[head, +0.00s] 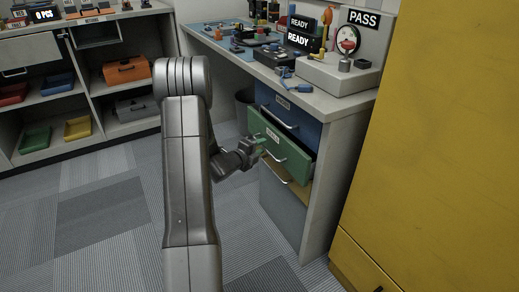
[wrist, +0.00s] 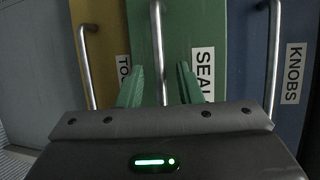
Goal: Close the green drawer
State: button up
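The green drawer (head: 278,150) is pulled partly out of the desk's drawer unit, with its open top showing in the head view. Its front fills the middle of the wrist view (wrist: 182,30), with a vertical metal handle (wrist: 157,50) and a label starting "SEAL". My gripper (head: 262,141) is at the drawer front. In the wrist view its two green fingers (wrist: 160,82) stand apart, one on each side of the handle. Whether they touch the handle or the front, I cannot tell.
A blue drawer (head: 288,117) labelled "KNOBS" sits above the green one. A yellow drawer (wrist: 100,40) is below it. A yellow cabinet (head: 440,130) stands close on the right. The desk top (head: 240,58) holds several tools and devices. The floor at left is clear.

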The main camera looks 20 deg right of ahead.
aim_at(270, 143)
jog(key=shift+w+d, duration=0.1)
jog(key=shift+d, duration=0.05)
jog(key=shift+c, duration=0.4)
grip_shut()
jog(key=shift+w+d+f+b, duration=0.1)
jog(key=shift+d+b, duration=0.65)
jog(key=shift+d, duration=1.25)
jog(key=shift+o, duration=0.4)
grip_release()
jog(key=shift+d, duration=0.1)
